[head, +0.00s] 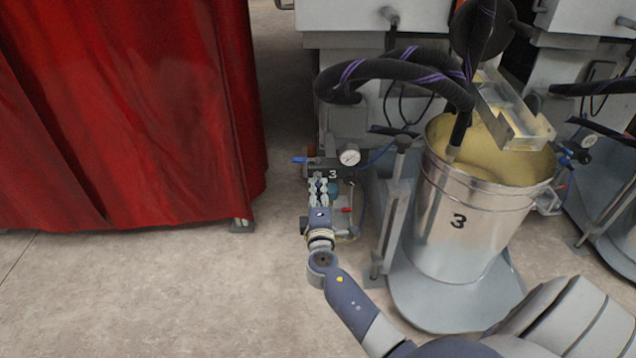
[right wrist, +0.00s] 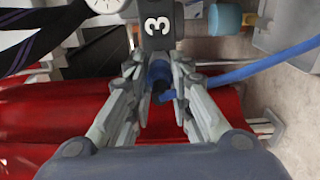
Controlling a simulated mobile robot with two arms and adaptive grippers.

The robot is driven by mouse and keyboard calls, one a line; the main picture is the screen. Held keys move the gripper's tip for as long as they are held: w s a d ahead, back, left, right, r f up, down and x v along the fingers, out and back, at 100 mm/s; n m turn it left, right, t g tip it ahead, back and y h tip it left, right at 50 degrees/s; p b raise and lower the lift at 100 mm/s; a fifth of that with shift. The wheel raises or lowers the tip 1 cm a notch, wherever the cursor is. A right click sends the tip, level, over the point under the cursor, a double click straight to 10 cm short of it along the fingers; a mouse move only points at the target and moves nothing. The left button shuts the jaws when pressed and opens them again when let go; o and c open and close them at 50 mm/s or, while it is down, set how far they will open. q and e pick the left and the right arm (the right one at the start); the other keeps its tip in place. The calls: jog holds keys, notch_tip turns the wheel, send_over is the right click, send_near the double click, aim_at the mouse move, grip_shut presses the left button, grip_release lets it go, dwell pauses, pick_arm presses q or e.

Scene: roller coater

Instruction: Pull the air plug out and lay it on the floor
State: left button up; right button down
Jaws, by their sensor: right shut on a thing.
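My right gripper (head: 319,188) reaches the small air unit (head: 322,168) marked 3, beside the steel drum. In the right wrist view its fingers (right wrist: 160,82) are closed around the blue air plug (right wrist: 158,72), right at the block marked 3 (right wrist: 159,27). A blue hose (right wrist: 255,66) runs off to the right from beside the plug. I cannot tell whether the plug is fully seated. In the head view the gripper mostly hides the plug. My left gripper is not in view.
A round gauge (head: 349,157) sits on the air unit. A red curtain (head: 130,110) hangs at left. The floor (head: 190,290) in front is clear.

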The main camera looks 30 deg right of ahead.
aim_at(318, 192)
jog(key=shift+v, duration=2.2)
jog(key=shift+s+a, duration=0.1)
jog(key=v, duration=0.2)
jog(key=shift+s+a, duration=0.15)
jog(key=shift+s, duration=0.2)
jog(key=shift+r, duration=0.15)
